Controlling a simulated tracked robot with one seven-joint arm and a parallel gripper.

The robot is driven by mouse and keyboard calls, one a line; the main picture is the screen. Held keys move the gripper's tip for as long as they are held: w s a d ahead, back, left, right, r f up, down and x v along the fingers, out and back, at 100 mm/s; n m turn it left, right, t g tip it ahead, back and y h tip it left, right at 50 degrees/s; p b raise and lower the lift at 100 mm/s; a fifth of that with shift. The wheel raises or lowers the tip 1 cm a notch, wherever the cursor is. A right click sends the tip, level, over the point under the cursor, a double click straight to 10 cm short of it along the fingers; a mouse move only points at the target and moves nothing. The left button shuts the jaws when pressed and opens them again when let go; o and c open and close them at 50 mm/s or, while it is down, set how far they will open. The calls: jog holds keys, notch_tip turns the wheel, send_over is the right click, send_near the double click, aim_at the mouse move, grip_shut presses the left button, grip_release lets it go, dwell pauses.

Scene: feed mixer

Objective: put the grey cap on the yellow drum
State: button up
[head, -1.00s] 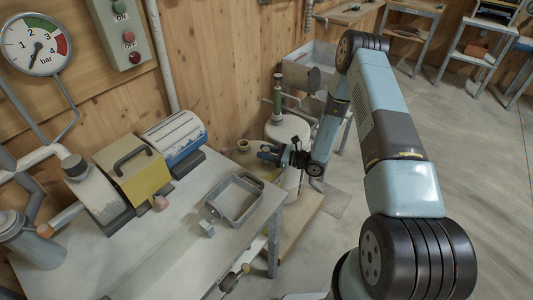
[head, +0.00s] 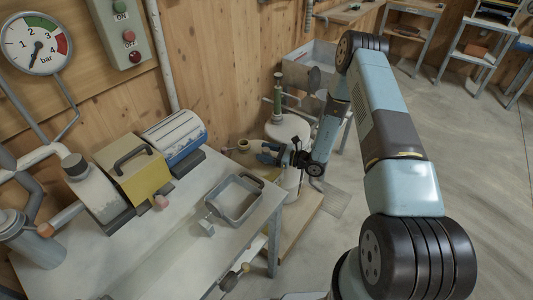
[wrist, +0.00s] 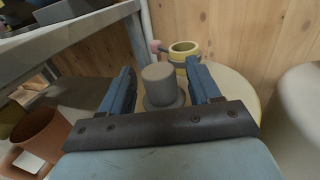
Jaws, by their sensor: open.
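The grey cap (wrist: 160,84), a short cylinder with a wider base, stands upright between the spread fingers of my gripper (wrist: 162,88). A gap seems to show at each side of it. Its underside is hidden behind my gripper body. The yellow drum (wrist: 232,88) shows as a pale round top with a yellow rim, under and beyond the fingers. Its open yellow neck (wrist: 184,50) rises just behind the cap and also shows in the head view (head: 243,145). In the head view my gripper (head: 267,153) is open to the right of the neck; the cap is not clear there.
The bench (head: 170,255) on the left carries a grey tray (head: 238,216) near its corner. A white tank (head: 288,130) stands close behind my wrist. The wooden wall (wrist: 235,30) is behind the drum. A brown pot (wrist: 42,132) is at lower left in the wrist view.

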jog(key=v, duration=1.2)
jog(key=s+a+r+n+g+h, duration=0.1)
jog(key=s+r+n+g+h, duration=0.45)
jog(key=r, duration=0.85)
jog(key=s+r+n+g, duration=0.35)
jog(key=r+n, duration=0.45)
jog(key=r, duration=0.6)
jog(key=s+d+r+n+t+h, duration=0.4)
jog(key=s+d+r+h, duration=0.1)
jog(key=s+r, duration=0.5)
jog(key=s+d+r+n+t+h, duration=0.4)
jog(key=s+d+r+h, duration=0.2)
jog(key=s+r, duration=0.5)
jog(key=shift+r, duration=0.4)
jog(key=shift+n+h, duration=0.25)
